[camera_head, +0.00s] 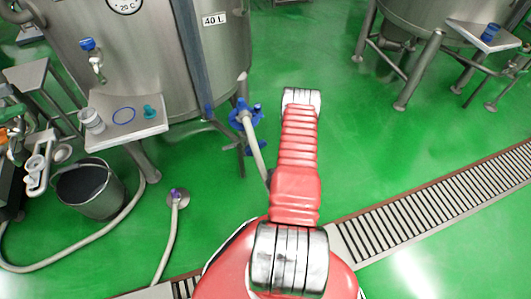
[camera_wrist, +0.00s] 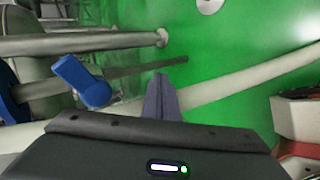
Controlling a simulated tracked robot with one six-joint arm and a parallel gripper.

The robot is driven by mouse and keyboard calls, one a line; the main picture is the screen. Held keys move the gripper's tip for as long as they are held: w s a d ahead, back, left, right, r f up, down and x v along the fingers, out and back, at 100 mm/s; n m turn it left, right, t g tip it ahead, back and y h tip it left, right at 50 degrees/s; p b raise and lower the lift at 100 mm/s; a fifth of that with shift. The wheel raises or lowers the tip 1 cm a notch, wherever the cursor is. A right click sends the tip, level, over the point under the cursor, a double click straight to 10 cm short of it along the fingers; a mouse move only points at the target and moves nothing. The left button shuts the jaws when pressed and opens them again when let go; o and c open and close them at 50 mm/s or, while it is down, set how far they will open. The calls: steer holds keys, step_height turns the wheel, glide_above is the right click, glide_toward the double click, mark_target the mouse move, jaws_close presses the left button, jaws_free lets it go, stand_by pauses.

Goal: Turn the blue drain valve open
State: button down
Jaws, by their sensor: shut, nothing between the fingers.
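The blue drain valve (camera_head: 243,112) is at the tank's lower right in the head view, where a pale hose meets it. In the wrist view a blue lever handle (camera_wrist: 82,80) stands out at left, beside a darker blue round part at the left edge. My gripper (camera_wrist: 161,78) shows in the wrist view with its two grey fingers together and nothing between them. The fingers are to the right of the blue lever, apart from it in the picture. In the head view my red arm reaches toward the valve's right side, and the fingers are hidden.
The steel tank (camera_head: 150,65) carries another blue-handled tap (camera_head: 88,45). A small shelf (camera_head: 125,122) holds a white jar and a teal item. A bucket (camera_head: 90,188) and hose lie at left. A floor drain grate (camera_head: 440,205) runs at right.

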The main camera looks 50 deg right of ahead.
steer(key=w+a+r+m+g+y, duration=0.1)
steer(key=w+r+m+g, duration=0.3)
steer(key=r, duration=0.8)
steer(key=w+a+r+m+y, duration=0.15)
steer(key=w+r, duration=0.45)
steer(key=r, duration=0.7)
steer(key=w+a+r+m, duration=0.1)
steer(key=w+a+r, duration=0.1)
steer(key=a+r, duration=0.5)
steer(key=w+a+r+m, duration=0.1)
steer(key=w+a+r, duration=0.1)
steer(key=r, duration=1)
steer(key=s+a+r+m, duration=0.1)
steer(key=s+a+r, duration=0.2)
steer(key=a+r, duration=0.45)
steer(key=s+a+r+m, duration=0.1)
steer(key=s+a+r, duration=0.3)
steer(key=a+r, duration=0.35)
steer(key=s+a+r+y, duration=0.1)
steer(key=s+a+r, duration=0.3)
steer(key=s, duration=0.3)
steer(key=s+a+r+m+t+y, duration=0.1)
steer(key=s+a+r, duration=0.2)
steer(key=s+a, duration=0.3)
steer(key=shift+s+a+r, duration=0.35)
steer(key=shift+s+a, duration=0.05)
